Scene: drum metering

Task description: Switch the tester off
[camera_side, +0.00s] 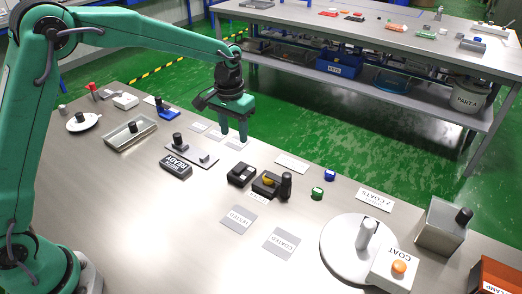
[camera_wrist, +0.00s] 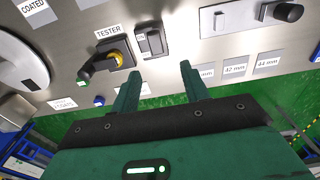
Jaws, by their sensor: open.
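In the wrist view the tester (camera_wrist: 117,57) lies beyond my fingers, beside a TESTER label (camera_wrist: 108,32). A separate black switch-like box (camera_side: 240,174) stands just left of the tester in the side view; it also shows in the wrist view (camera_wrist: 151,41). I cannot tell its position. My gripper (camera_side: 234,136) is open and empty, above the bench's far edge, apart from both boxes. Its two green fingers (camera_wrist: 158,72) point toward them.
A dark READY block (camera_side: 176,167) and a grey plate with a black knob (camera_side: 205,157) lie left of the tester. Blue (camera_side: 330,174) and green (camera_side: 318,193) small pieces lie right. A white turntable (camera_side: 350,255) stands at the front right. Flat labels lie in front.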

